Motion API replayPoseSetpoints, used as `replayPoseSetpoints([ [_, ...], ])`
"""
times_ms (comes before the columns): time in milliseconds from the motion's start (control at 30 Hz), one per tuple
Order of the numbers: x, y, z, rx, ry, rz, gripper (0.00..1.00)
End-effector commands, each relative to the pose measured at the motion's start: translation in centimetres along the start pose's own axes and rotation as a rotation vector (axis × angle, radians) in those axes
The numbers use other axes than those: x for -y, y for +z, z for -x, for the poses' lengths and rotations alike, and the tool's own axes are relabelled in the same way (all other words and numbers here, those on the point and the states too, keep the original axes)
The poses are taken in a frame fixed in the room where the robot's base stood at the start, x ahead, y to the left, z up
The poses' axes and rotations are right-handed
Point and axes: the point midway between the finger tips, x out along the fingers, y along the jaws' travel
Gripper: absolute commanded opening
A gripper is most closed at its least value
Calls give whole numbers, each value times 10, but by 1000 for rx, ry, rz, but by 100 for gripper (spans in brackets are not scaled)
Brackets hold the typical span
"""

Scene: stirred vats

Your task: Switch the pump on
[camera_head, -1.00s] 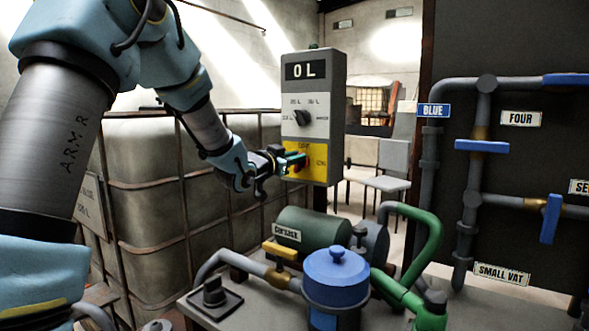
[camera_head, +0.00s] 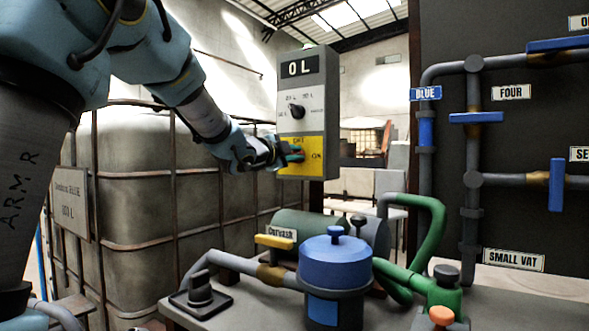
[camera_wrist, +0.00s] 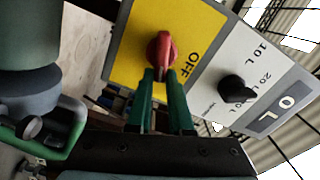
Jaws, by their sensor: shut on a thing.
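The pump switch is a red knob (camera_wrist: 162,50) on the yellow lower part (camera_wrist: 140,28) of a grey control panel (camera_head: 285,120). OFF is printed beside the knob in the wrist view, and ON shows at the yellow part's right in the head view. My gripper (camera_wrist: 161,72) is shut on the red knob, with its green fingers on either side. In the head view my gripper (camera_head: 292,157) reaches the yellow part from the left and hides the knob. I cannot tell which mark the knob points to.
A black selector knob (camera_head: 296,112) and a "0 L" display (camera_head: 300,67) sit above. A caged tank (camera_head: 135,150) stands left. A blue-lidded vessel (camera_head: 334,262), a green pump (camera_head: 300,224) and a green pipe (camera_head: 435,215) are below. Valved pipes (camera_head: 473,120) stand right.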

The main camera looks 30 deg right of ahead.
Motion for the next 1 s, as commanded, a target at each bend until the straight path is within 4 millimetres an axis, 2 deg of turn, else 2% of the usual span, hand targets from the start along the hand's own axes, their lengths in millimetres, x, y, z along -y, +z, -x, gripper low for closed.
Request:
replayPoseSetpoints([
  [33,-7,1,0,-2,-1,-41,0],
  [500,-10,1,0,-2,0,-323,0],
  [1000,-9,1,0,-1,2,-377,0],
])
